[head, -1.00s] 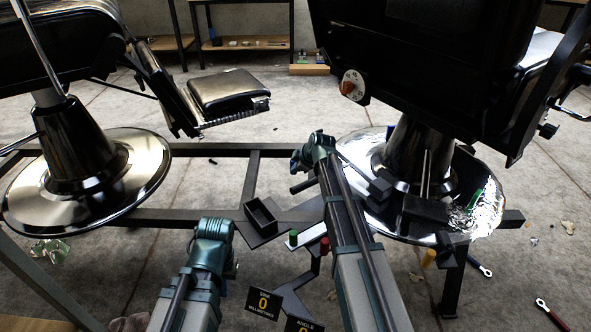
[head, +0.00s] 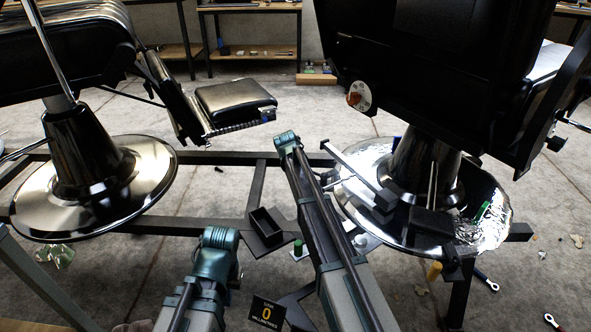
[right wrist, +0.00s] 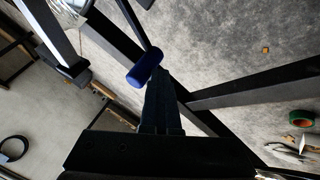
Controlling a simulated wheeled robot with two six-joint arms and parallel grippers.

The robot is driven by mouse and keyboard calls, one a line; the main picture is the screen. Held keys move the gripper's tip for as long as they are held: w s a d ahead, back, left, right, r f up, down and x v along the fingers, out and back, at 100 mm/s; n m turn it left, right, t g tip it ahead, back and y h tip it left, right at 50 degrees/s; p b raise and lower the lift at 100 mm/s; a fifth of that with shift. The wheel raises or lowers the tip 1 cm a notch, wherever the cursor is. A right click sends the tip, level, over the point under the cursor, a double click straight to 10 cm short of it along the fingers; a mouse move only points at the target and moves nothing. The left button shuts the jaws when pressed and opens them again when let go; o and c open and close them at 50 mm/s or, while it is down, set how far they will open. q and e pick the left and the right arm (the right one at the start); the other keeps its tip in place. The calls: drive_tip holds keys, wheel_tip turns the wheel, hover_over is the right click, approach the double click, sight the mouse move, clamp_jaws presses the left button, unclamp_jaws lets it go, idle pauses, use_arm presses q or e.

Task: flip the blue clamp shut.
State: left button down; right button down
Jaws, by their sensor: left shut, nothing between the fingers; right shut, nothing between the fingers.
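The blue clamp's handle (right wrist: 145,68) shows in the right wrist view as a blue cylinder on the end of a thin dark rod. My right gripper (right wrist: 162,74) is shut and empty, its tips right beside the handle's lower right side. I cannot tell whether they touch. In the head view the right gripper is hidden, and I cannot make out the blue handle clearly. My left gripper (head: 238,274) is low in the head view, small, dark and mostly hidden by its own arm; it is shut and away from the clamp.
The right barber chair's shiny round base (head: 480,235) stands on a dark frame. A black open box (head: 265,228) and a green knob (head: 298,247) are between my arms. A display (head: 265,312) reads 0 millimetres. Wrenches (head: 486,280) lie on the floor at right.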

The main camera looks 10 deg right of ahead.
drive_tip(key=w+d+m+g+h, duration=0.2)
drive_tip(key=w+d+m, duration=0.2)
drive_tip(key=m, duration=0.1)
drive_tip(key=shift+w+d+m+h, duration=0.2)
drive_tip(key=shift+w+m+h, duration=0.15)
drive_tip(key=shift+m+h, duration=0.05)
drive_tip(key=shift+w+d, duration=0.1)
drive_tip(key=shift+d, duration=0.05)
idle(0.4)
